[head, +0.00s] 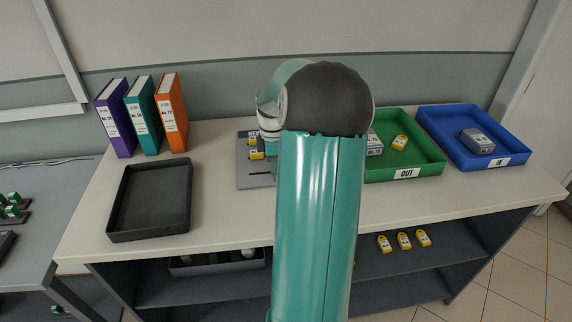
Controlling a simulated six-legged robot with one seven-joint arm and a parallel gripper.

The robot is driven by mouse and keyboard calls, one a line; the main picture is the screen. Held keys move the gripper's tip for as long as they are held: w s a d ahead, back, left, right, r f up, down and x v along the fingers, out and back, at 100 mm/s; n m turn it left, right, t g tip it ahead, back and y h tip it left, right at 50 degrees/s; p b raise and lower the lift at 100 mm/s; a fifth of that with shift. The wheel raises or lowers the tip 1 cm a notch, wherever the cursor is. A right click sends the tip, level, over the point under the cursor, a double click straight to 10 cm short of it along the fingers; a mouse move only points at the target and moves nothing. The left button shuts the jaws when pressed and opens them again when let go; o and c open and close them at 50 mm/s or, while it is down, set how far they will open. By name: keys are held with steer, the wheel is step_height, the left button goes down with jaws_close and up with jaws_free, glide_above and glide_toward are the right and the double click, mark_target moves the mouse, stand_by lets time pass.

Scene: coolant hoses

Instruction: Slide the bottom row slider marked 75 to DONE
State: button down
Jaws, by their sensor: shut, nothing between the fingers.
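A grey slider board (257,181) lies on the table near the middle, in the head view. Its left part shows beside my arm, and the rest is hidden. A yellow piece (257,155) and another yellow piece (253,141) behind it show on the board. Their numbers are too small to read, so I cannot tell which is the slider marked 75. The DONE mark cannot be made out. My teal arm with its dark joint stands in front of the board. My gripper's fingers are hidden behind it, so their place relative to the slider cannot be seen.
An empty black tray (150,200) and purple (115,118), teal (144,114) and orange (172,112) binders stand at left. A green OUT tray (425,165) and a blue IN tray (500,153) stand at right. Yellow tags (404,241) lie on the shelf below.

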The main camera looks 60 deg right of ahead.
steer(key=shift+s+d, duration=0.85)
steer(key=shift+s, duration=0.1)
steer(key=shift+s+d, duration=1.55)
steer(key=shift+s, duration=0.2)
steer(key=shift+w+a, duration=0.15)
steer(key=shift+w, duration=0.05)
steer(key=shift+w+a, duration=0.35)
steer(key=shift+r, duration=4.05)
